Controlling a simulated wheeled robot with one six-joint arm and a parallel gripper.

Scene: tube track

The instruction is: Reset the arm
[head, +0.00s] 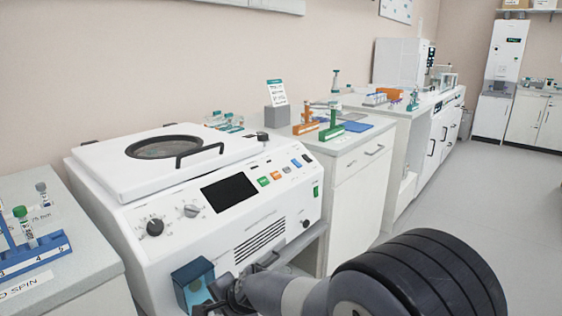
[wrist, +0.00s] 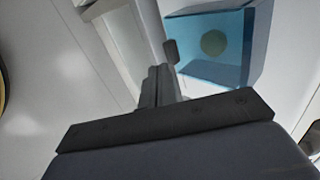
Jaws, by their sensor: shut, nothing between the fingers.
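My gripper (head: 225,290) is at the bottom of the head view, low in front of the white centrifuge (head: 250,220). A blue box-like part (head: 190,288) with a round brown spot is just to its left in the picture. In the wrist view my gripper (wrist: 160,80) is shut, with its fingers together and nothing between them. The blue part (wrist: 220,65) is beyond and to the right of the fingers there. I cannot tell whether the gripper touches it. My arm fills the lower right of the head view.
A blue tube rack (head: 40,258) with capped tubes stands on the left bench. Orange and green stands (head: 332,125) are on the counter behind the centrifuge, with more benches beyond. The grey floor (head: 490,200) at right is clear.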

